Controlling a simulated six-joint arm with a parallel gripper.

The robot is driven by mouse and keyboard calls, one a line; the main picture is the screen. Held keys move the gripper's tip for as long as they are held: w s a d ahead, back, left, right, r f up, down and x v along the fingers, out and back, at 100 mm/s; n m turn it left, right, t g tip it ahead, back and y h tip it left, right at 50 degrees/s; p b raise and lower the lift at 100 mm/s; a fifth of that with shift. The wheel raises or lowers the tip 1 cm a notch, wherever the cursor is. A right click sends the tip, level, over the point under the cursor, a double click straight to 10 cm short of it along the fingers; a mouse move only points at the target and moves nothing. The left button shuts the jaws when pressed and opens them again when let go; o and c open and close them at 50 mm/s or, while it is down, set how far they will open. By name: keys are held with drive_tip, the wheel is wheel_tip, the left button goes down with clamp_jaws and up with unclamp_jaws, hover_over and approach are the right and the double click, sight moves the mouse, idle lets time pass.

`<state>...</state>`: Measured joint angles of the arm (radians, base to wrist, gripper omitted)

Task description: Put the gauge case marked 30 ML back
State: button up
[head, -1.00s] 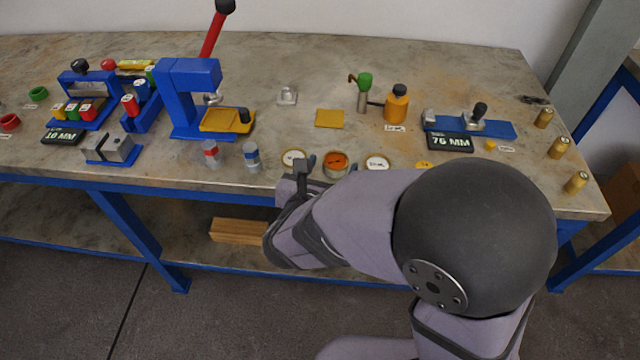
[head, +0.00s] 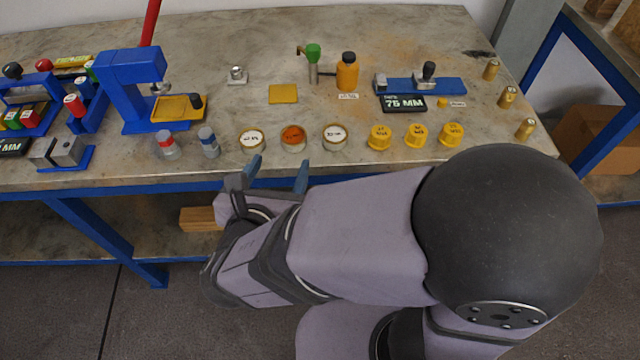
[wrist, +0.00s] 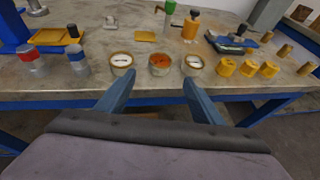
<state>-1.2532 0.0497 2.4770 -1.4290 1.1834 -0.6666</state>
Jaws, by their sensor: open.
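Three small round cases stand in a row near the table's front edge: a white-faced one on the left (head: 252,140), an orange-faced one in the middle (head: 293,138) and a white-faced one on the right (head: 335,137). They also show in the wrist view. Their marks are too small to read, so I cannot tell which is 30 ML. Three yellow capped pieces (head: 415,134) with dark marks, also unreadable, stand to their right. My gripper (head: 278,175) is open and empty at the front edge, its fingers spread (wrist: 153,92) short of the cases.
Two grey cylinders with red and blue bands (head: 208,143) stand left of the cases. Behind are a blue press (head: 135,95), a yellow plate (head: 283,94), an orange bottle (head: 347,74) and a blue fixture with a 75 MM sign (head: 404,104). Brass cylinders (head: 507,97) line the right.

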drive_tip(key=s+d+f+m+g+y, duration=0.1)
drive_tip(key=s+d+f+m+g, duration=0.2)
drive_tip(key=d+m, duration=0.3)
drive_tip(key=s+d+f+m+g, duration=0.2)
drive_tip(key=d+f+m+g, duration=0.3)
drive_tip(key=m, duration=1.1)
drive_tip(key=s+d+f+m+g+y, duration=0.1)
drive_tip(key=s+d+f+m+g, duration=0.2)
drive_tip(key=d+m, duration=0.5)
drive_tip(key=f+m+g, duration=0.1)
drive_tip(key=m+g, duration=0.1)
drive_tip(key=m, duration=0.1)
drive_tip(key=shift+s+d+f+m+y, duration=0.25)
drive_tip(key=shift+s+f+m+y, duration=0.05)
drive_tip(key=shift+f+m, duration=0.1)
wheel_tip(320, 180, up, 18)
drive_tip(key=p, duration=1.8)
drive_tip(key=shift+r, duration=0.25)
